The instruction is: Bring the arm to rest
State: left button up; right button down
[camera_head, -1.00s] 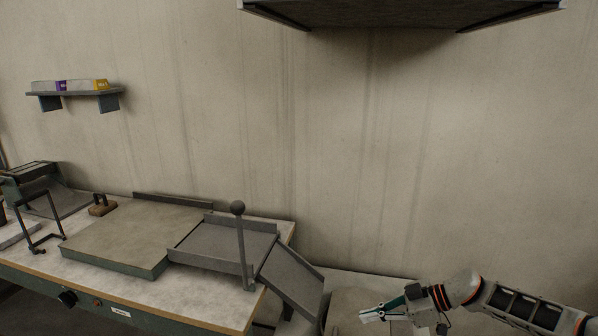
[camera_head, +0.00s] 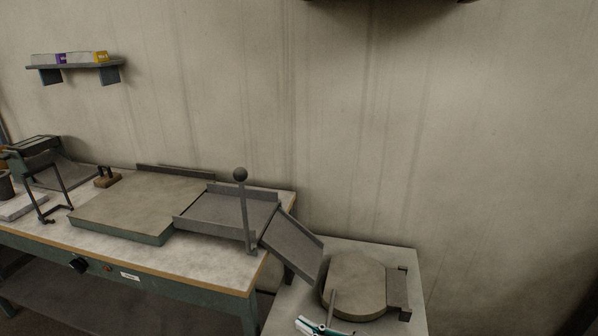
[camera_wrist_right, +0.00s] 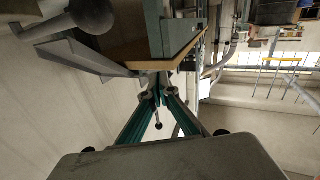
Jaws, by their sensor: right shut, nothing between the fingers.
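My right gripper (camera_head: 304,324) shows at the bottom edge of the head view, with only its teal and pale finger parts in the picture. It is in front of the low side table, left of and nearer than the round-topped block. In the right wrist view its two teal fingers (camera_wrist_right: 157,90) come together at their tips, with nothing held between them. The rest of my right arm is out of the head view. My left gripper is in neither view.
A workbench (camera_head: 175,262) carries a flat slab (camera_head: 140,207), a tray (camera_head: 228,211) and a ball-topped lever (camera_head: 240,175). A chute (camera_head: 291,247) slopes to the side table (camera_head: 400,256), where a round-topped block (camera_head: 357,282) stands. The wall area at right is clear.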

jog(key=s+d+f+m+h, duration=0.7)
jog(key=s+d+f+h, duration=0.4)
jog(key=s+d, duration=0.7)
notch_tip(320, 180, down, 3)
jog(key=shift+s+d, duration=0.25)
jog(key=shift+s, duration=0.05)
dwell(0.6)
